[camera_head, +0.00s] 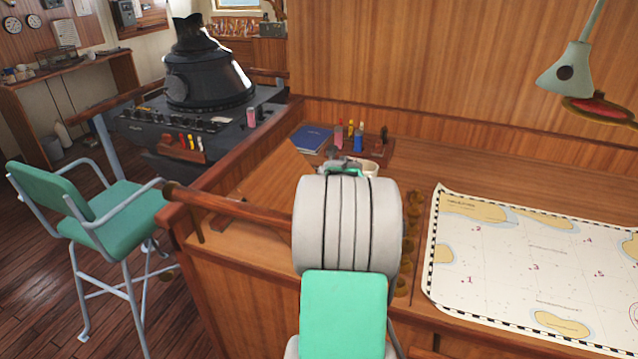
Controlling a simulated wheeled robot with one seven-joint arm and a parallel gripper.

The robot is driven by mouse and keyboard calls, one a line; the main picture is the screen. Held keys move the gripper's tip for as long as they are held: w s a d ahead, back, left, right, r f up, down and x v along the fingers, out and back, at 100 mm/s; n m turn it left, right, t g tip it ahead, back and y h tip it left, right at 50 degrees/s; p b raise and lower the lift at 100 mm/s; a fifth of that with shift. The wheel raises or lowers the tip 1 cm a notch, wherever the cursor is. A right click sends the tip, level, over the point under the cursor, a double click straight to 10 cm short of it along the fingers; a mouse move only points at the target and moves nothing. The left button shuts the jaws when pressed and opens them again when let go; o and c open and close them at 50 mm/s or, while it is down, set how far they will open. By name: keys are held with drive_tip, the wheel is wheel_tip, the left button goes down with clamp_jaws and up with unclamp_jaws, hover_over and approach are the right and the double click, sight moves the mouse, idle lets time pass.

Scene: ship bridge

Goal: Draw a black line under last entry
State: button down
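My arm fills the lower middle of the head view. My gripper (344,162) is at its far end, small and partly hidden behind my own grey arm link, and I cannot see whether it is open or shut. A closed-looking blue book (311,138) lies at the back left of the wooden desk, beyond my gripper. Several pens or markers (357,136) stand in a row to the right of the book. A dark upright item (383,136) stands at the right end of that row; I cannot tell if it is a black pen. No written entry is legible.
A chart (530,265) covers the desk on the right. A lamp (568,72) hangs over it. A wooden rail (235,208) runs along the left edge. A green chair (115,215) and a console (195,125) with more coloured markers (186,141) stand left.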

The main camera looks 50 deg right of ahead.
drive_tip(key=shift+f+b, duration=0.5)
drive_tip(key=shift+f, duration=0.05)
idle(2.5)
drive_tip(key=shift+s, duration=0.1)
drive_tip(key=shift+s+d, duration=0.25)
drive_tip(key=shift+s, duration=0.2)
drive_tip(key=shift+s, duration=0.1)
drive_tip(key=shift+s+d, duration=0.25)
drive_tip(key=shift+s, duration=0.2)
drive_tip(key=shift+s, duration=0.1)
drive_tip(key=shift+s+d, duration=0.2)
drive_tip(key=shift+s, duration=0.15)
idle(0.3)
drive_tip(key=shift+s+d, duration=0.2)
drive_tip(key=shift+s, duration=0.3)
